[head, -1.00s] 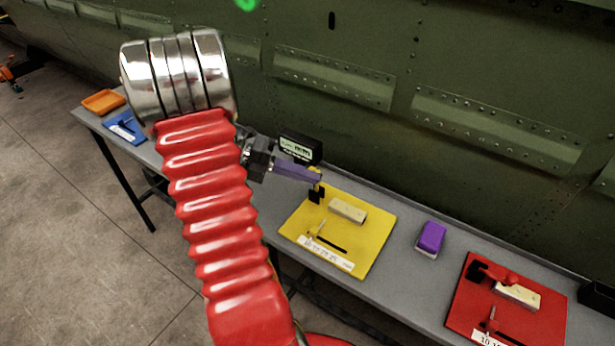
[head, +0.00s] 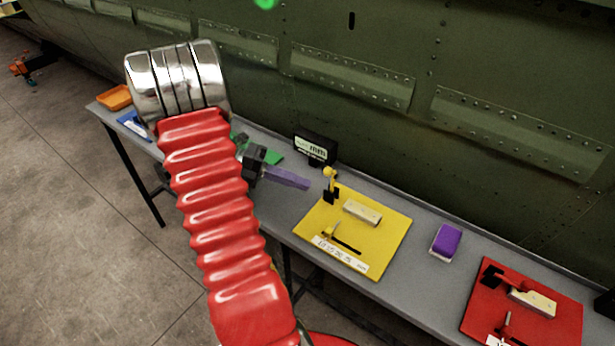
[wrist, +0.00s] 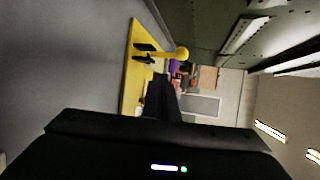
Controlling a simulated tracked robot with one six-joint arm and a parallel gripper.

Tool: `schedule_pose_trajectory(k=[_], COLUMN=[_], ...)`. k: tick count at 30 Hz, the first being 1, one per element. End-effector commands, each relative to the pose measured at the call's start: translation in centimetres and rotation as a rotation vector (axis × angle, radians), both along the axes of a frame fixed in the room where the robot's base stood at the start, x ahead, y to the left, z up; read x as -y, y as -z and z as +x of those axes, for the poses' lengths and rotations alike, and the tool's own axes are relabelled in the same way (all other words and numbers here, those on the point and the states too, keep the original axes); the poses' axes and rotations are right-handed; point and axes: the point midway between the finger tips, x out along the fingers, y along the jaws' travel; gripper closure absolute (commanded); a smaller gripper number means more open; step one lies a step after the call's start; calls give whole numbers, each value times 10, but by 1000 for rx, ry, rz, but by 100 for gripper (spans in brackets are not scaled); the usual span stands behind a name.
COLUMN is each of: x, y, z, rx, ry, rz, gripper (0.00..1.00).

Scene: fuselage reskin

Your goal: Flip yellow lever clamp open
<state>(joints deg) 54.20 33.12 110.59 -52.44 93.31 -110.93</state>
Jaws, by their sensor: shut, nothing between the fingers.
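The yellow lever clamp (head: 330,184) stands at the back left corner of the yellow board (head: 385,250). Its yellow lever with a round knob points up from the black base, away from the pale block (head: 362,213). In the wrist view the lever (wrist: 168,53) also stands out from the board, knob outward. My gripper (head: 308,184) has purple fingers, shut and empty. It is just left of the clamp with a small visible gap. My red arm hides part of the bench. In the wrist view, my dark fingers (wrist: 165,98) point toward the board.
A black display box (head: 315,147) stands behind the clamp, close to the green fuselage wall (head: 390,135). A purple-topped block (head: 446,241) and a red board (head: 480,325) with a red clamp are to the right. A green piece lies behind my gripper.

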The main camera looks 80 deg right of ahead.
Motion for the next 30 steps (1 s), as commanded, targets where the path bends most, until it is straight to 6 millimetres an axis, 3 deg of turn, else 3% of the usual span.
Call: schedule_pose_trajectory(k=[9,30], x=[-2,-2], y=[14,14], z=[18,21], rx=[-1,0], ry=[1,-5], rz=[-1,-1], gripper=[100,100])
